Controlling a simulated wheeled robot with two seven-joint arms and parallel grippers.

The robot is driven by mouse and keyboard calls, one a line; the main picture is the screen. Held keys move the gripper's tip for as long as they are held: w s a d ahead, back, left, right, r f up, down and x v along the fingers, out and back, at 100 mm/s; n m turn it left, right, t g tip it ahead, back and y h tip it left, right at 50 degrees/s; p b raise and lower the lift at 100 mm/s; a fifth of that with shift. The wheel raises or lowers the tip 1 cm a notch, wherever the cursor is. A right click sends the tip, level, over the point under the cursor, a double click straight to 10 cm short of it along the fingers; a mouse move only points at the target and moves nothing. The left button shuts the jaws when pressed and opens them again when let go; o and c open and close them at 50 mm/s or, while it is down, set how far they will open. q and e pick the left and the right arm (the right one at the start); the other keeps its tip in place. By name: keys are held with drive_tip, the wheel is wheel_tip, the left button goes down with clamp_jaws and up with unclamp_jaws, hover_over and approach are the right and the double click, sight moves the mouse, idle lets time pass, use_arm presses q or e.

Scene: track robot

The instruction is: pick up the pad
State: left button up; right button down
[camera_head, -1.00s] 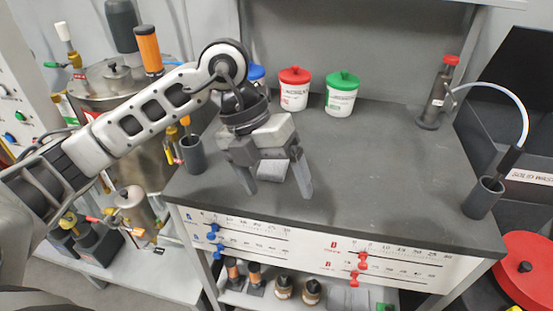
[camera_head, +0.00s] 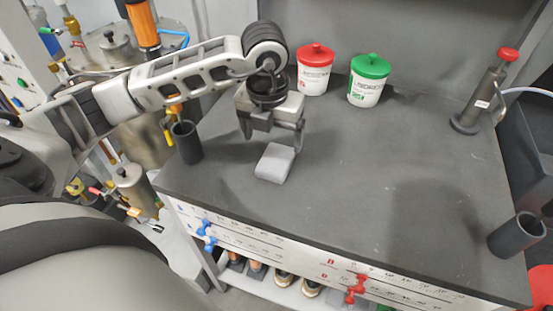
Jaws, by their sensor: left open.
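The pad (camera_head: 275,163) is a small light grey block lying on the dark grey worktop, left of the middle in the head view. My left gripper (camera_head: 273,137) is just behind the pad, with its arm coming in from the left. Its fingers are apart and point down, one at each side of the space behind the pad. I see no grip on the pad, and I cannot tell whether a fingertip touches it. My right gripper is not in view.
A red-lidded tub (camera_head: 314,72) and a green-lidded tub (camera_head: 368,82) stand behind. A dark cup (camera_head: 186,143) stands at the left edge, another (camera_head: 517,236) at the right. A red-topped cylinder (camera_head: 483,100) stands back right. The worktop (camera_head: 370,165) centre is clear.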

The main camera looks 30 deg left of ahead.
sight(277, 158)
use_arm(q)
drive_tip(key=f, duration=0.1)
drive_tip(key=f+p, duration=0.1)
drive_tip(key=f, duration=0.3)
drive_tip(key=shift+w+d+f, duration=0.2)
drive_tip(key=shift+d+f, duration=0.05)
drive_tip(key=shift+f, duration=0.3)
drive_tip(key=c, duration=1.1)
drive_tip(key=shift+c, duration=0.2)
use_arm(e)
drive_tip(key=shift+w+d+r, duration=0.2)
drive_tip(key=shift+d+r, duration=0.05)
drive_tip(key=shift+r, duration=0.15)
use_arm(q)
drive_tip(key=shift+w+r, duration=0.1)
drive_tip(key=shift+r, duration=0.05)
